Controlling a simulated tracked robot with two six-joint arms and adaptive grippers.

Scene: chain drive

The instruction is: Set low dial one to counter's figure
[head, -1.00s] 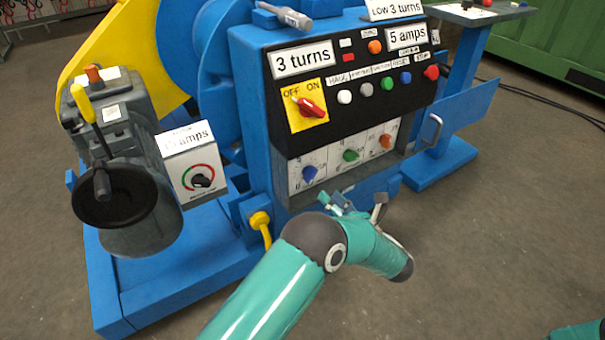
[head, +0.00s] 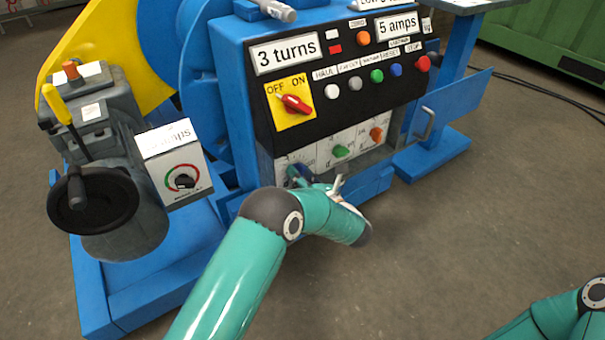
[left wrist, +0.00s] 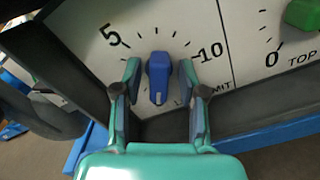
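The blue dial (left wrist: 158,80) sits on a white scale panel with 5 at its upper left and 10 at its right. Its knob stands roughly upright in the left wrist view; I cannot tell its exact reading. My left gripper (left wrist: 160,70) is open, with one finger on each side of the knob and small gaps beside it. In the head view my left gripper (head: 300,177) largely hides this dial. The counter sign (head: 285,52) reads "3 turns". My right gripper is out of view; only part of my right arm shows at the lower right.
A green dial (head: 341,151) and an orange dial (head: 376,134) are to the right. Above are the red OFF/ON switch (head: 296,104) and several push buttons. A motor box with a dial (head: 182,181) and a handwheel (head: 92,200) stand left.

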